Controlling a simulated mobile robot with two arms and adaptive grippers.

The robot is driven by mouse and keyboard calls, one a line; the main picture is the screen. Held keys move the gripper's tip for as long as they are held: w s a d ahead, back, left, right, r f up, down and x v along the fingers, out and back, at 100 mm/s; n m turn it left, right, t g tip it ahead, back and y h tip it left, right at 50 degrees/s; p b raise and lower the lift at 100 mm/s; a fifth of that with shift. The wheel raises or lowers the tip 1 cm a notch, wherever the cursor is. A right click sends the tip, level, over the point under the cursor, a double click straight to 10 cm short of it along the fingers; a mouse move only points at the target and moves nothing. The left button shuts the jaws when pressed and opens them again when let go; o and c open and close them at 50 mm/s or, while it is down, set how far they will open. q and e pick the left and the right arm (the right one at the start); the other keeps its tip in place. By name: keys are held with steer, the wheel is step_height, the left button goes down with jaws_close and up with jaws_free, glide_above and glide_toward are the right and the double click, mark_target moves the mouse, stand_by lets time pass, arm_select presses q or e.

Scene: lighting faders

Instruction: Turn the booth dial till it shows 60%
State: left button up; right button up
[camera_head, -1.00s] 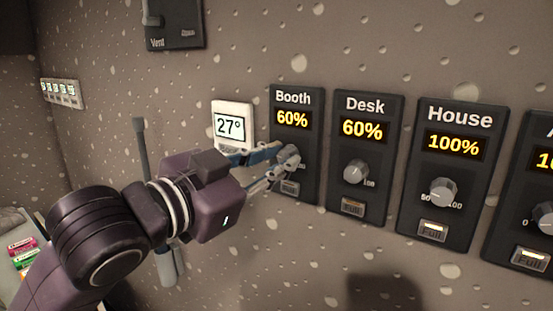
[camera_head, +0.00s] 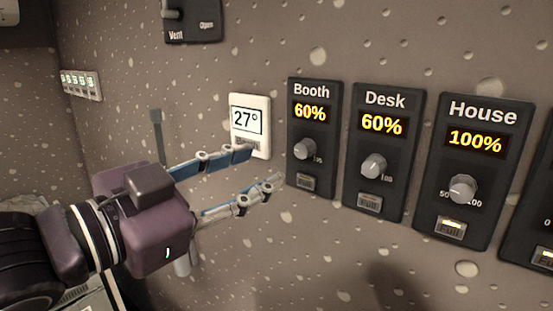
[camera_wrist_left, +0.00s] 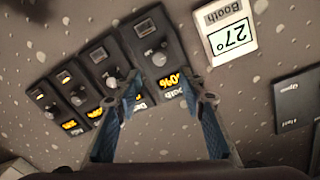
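The Booth panel (camera_head: 324,112) is on the wall and its display (camera_head: 310,112) reads 60%. Its grey round dial (camera_head: 304,149) sits below the display, with a small unlit button (camera_head: 305,182) under it. My left gripper (camera_head: 264,165) is open and empty, left of the Booth dial and apart from it. In the left wrist view the Booth dial (camera_wrist_left: 160,59) shows beyond the open fingers (camera_wrist_left: 170,87), and the picture is upside down. My right gripper is in neither view.
The Desk panel (camera_head: 397,106) reads 60% and the House panel (camera_head: 502,108) reads 100%, both right of Booth. A white thermostat (camera_head: 262,104) showing 27° is on the wall behind my upper finger. A Vent panel (camera_head: 205,18) is above.

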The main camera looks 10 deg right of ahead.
arm_select(q)
steer(key=shift+v, duration=1.45)
